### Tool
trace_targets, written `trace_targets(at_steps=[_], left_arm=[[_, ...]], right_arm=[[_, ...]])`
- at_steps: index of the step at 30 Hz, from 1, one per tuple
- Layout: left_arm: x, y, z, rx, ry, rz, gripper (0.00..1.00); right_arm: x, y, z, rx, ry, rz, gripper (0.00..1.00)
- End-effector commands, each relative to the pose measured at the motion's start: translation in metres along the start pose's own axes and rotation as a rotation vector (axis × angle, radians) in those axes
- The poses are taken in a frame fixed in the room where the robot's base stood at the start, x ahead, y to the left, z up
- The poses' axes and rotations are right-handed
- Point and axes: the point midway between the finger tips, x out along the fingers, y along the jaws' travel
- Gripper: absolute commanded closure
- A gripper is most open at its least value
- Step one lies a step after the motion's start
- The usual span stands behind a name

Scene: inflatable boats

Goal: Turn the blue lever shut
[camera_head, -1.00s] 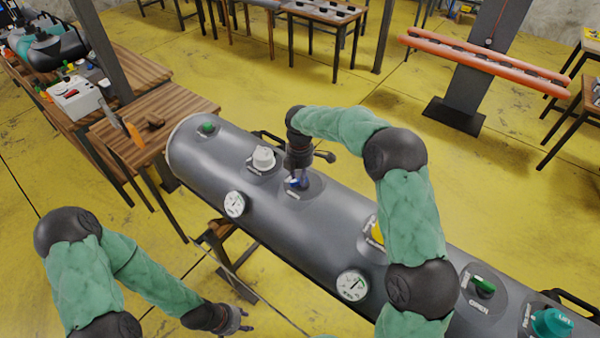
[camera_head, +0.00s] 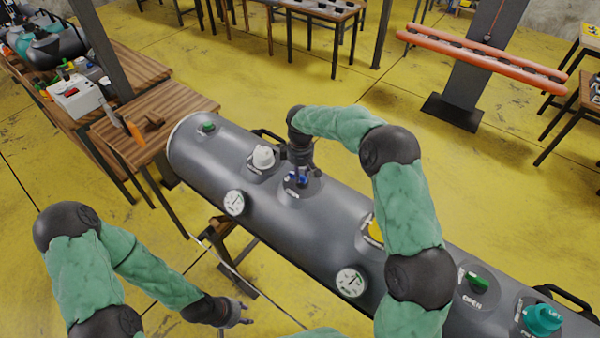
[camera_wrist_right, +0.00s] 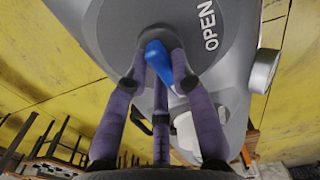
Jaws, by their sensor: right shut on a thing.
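The blue lever (camera_head: 291,181) is on top of the long grey inflatable tube (camera_head: 330,222), between a white valve and a yellow one. My right gripper (camera_head: 299,168) reaches down onto it from above. In the right wrist view the blue lever (camera_wrist_right: 158,62) sits between the purple fingers of my right gripper (camera_wrist_right: 160,75), which are shut on it. The word OPEN is printed on the grey disc beside the lever. My left gripper (camera_head: 238,316) hangs low in front of the tube, away from the lever; its finger opening is too small to judge.
On the tube are a white valve (camera_head: 263,157), two gauges (camera_head: 234,203), a yellow valve (camera_head: 375,230), a green lever (camera_head: 477,281) and a teal cap (camera_head: 543,318). A wooden table (camera_head: 150,120) stands at the left. Yellow floor lies open behind the tube.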

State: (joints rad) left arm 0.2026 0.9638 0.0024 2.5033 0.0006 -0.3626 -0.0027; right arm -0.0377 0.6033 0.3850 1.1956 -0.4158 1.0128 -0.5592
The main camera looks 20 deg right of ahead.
Motion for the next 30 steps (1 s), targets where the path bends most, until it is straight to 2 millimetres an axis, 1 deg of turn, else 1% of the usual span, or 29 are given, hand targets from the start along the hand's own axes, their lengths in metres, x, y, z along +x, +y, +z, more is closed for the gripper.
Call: trace_targets(at_steps=[6,12,27,28,29,30], left_arm=[[-0.0011,0.0004,0.0,0.0,0.0,0.0,0.6],[-0.0015,0.0005,0.0,0.0,0.0,0.0,0.6],[-0.0015,0.0005,0.0,0.0,0.0,0.0,0.6],[-0.0015,0.0005,0.0,0.0,0.0,0.0,0.6],[-0.0015,0.0005,0.0,0.0,0.0,0.0,0.6],[-0.0015,0.0005,0.0,0.0,0.0,0.0,0.6]], right_arm=[[-0.0006,0.0013,0.0003,0.111,0.002,0.001,1.0],[-0.0004,0.0016,0.0006,0.166,0.002,0.001,1.0],[-0.0004,0.0018,0.0007,0.185,0.002,0.001,1.0],[-0.0004,0.0018,0.0006,0.185,0.002,0.001,0.72],[-0.0004,0.0018,0.0006,0.185,0.002,0.001,0.64],[-0.0004,0.0018,0.0007,0.185,0.002,0.001,0.53]])
